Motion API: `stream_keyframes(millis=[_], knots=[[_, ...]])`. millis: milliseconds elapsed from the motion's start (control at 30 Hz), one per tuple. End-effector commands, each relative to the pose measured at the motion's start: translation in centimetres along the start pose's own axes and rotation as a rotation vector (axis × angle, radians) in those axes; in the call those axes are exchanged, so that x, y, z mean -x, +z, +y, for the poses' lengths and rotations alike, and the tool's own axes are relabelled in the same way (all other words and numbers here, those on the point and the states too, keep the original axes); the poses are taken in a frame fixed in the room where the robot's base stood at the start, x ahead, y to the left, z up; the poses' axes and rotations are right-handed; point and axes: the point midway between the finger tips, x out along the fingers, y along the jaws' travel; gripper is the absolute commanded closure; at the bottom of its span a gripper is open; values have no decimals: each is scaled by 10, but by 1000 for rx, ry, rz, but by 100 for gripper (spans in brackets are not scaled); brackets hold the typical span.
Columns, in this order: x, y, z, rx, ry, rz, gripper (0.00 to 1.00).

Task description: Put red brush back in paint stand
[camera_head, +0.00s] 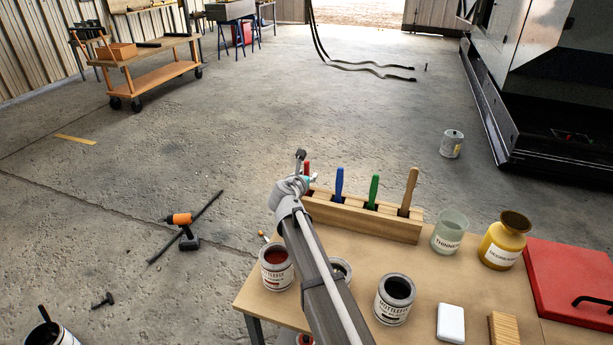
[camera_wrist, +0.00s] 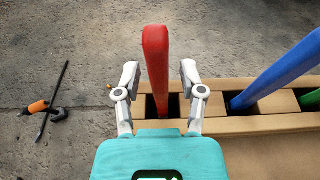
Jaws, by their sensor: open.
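The red brush (camera_wrist: 156,60) stands upright in the leftmost slot of the wooden paint stand (camera_wrist: 268,124), seen in the wrist view. Its handle also shows in the head view (camera_head: 307,168), partly hidden by my arm. My gripper (camera_wrist: 157,75) is open, with one finger on each side of the red handle and a gap on both sides. In the head view the stand (camera_head: 365,222) sits along the table's far edge. The blue brush (camera_head: 339,184), green brush (camera_head: 374,190) and wooden-handled brush (camera_head: 409,190) stand in its other slots. The red brush's lower end is hidden.
On the table stand a red paint can (camera_head: 276,268), a dark paint can (camera_head: 394,299), a thinner jar (camera_head: 450,232), a yellow degreaser jar (camera_head: 503,240) and a red case (camera_head: 570,283). An orange tool (camera_head: 181,220) lies on the floor at left.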

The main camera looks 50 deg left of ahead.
Motion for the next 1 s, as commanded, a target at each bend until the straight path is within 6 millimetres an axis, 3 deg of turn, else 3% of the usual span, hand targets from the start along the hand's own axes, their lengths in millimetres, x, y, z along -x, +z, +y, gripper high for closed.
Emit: stream_keyframes(millis=[200,367,1000], knots=[[1,4,0,0,0,0,48],[17,3,0,1,2,0,48],[110,3,-1,0,1,0,48]])
